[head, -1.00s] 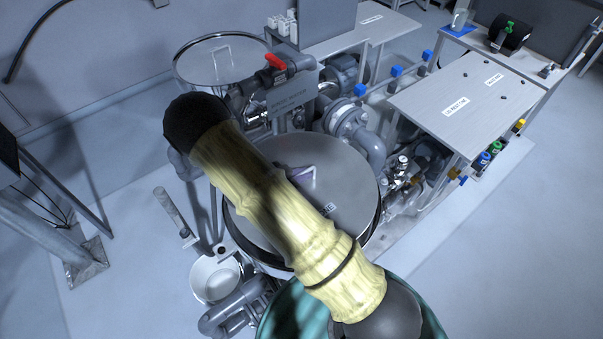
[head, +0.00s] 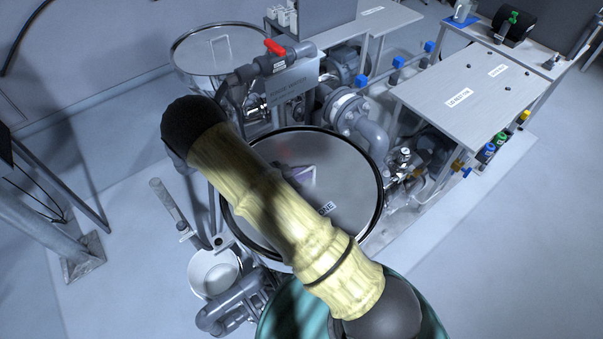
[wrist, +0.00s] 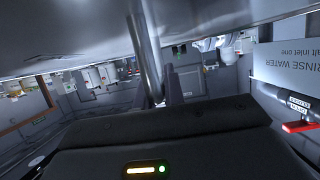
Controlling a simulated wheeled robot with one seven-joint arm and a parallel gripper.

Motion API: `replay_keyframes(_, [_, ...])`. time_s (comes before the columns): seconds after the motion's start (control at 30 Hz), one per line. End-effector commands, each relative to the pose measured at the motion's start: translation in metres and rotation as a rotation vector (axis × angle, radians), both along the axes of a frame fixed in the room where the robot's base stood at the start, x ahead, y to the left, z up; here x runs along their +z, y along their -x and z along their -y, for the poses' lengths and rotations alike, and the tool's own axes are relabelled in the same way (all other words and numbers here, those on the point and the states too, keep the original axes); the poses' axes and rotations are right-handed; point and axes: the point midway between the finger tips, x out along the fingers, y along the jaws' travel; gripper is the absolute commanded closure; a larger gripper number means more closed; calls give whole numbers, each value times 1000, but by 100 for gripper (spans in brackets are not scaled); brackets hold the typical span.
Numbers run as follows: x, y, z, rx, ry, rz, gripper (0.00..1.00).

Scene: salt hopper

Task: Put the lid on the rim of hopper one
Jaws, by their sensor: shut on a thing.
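The round grey lid (head: 345,170) lies over hopper one in the head view. The hopper's dark rim (head: 381,190) shows around the lid's visible edge; I cannot tell whether the lid rests fully on it. My gripper (wrist: 158,98) is shut on the lid's upright handle (wrist: 144,45) in the wrist view, with the lid's grey surface (wrist: 70,30) across the top. In the head view my arm covers the lid's left part and most of the gripper; a small part of the handle (head: 308,172) shows beside it.
A second lidded hopper (head: 215,50) stands behind, at the upper left. A red-handled valve (head: 274,47) and grey pipes crowd the space behind the lid. A grey table (head: 470,90) stands to the right. A white bucket (head: 213,275) is at the lower left.

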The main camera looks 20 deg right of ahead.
Motion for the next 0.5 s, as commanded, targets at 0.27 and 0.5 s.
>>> replay_keyframes(0.27, [-1,0,1,0,2,2,100])
replay_keyframes(0.5, [-5,0,1,0,2,2,100])
